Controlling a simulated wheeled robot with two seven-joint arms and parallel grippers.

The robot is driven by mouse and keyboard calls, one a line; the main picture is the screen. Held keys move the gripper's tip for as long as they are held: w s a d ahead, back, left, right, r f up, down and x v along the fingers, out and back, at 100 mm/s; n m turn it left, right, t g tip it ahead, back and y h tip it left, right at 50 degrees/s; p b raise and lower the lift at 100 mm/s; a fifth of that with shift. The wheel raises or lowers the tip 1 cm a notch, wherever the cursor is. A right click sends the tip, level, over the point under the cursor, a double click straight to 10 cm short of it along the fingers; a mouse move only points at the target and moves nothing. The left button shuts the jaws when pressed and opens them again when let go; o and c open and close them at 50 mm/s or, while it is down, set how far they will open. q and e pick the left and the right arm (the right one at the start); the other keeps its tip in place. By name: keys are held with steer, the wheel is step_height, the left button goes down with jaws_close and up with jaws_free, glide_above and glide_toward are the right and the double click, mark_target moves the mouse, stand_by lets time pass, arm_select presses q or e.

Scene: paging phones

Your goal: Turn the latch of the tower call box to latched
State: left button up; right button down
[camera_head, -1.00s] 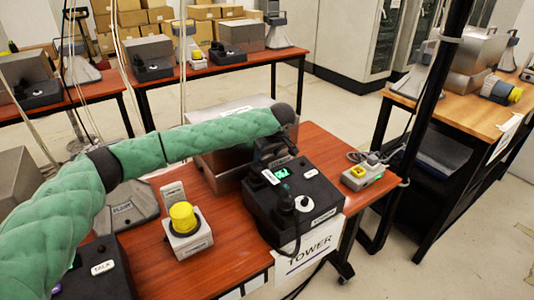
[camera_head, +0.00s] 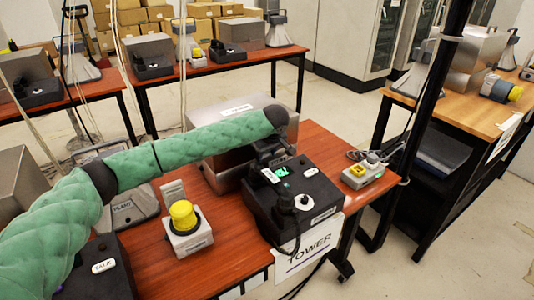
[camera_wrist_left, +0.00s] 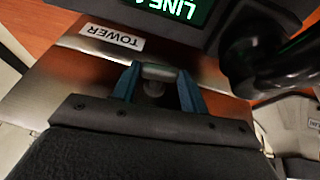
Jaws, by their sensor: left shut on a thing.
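The tower call box shows in the left wrist view as a metal face (camera_wrist_left: 75,78) with a TOWER label. In the head view, a metal box (camera_head: 216,168) stands behind a black phone unit (camera_head: 325,190) above a TOWER sign. My left gripper (camera_wrist_left: 157,82) is shut on a small grey latch (camera_wrist_left: 158,72) at the metal face, with a blue finger on each side. In the head view my left gripper (camera_head: 268,153) reaches down between metal box and phone unit, and its fingertips are hard to make out. My right gripper is not in view.
A yellow-topped beacon (camera_head: 184,217) stands on the red table left of the phone unit. A small box with a yellow button (camera_head: 358,172) sits to the right. A black pole (camera_head: 428,95) rises past the table's right end. Cables hang at the front.

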arm_select(q)
steer(key=shift+s+a+f+t+h, duration=0.1)
steer(key=shift+s+f+t+h, duration=0.05)
steer(key=shift+t+h, duration=0.3)
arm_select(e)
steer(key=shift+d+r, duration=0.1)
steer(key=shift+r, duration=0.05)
arm_select(q)
steer(key=o, duration=1)
steer(key=b+v, duration=0.1)
steer(key=v, duration=0.7)
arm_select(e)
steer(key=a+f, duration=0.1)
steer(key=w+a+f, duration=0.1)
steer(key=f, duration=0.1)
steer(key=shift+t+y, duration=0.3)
arm_select(q)
steer(key=shift+a, duration=0.15)
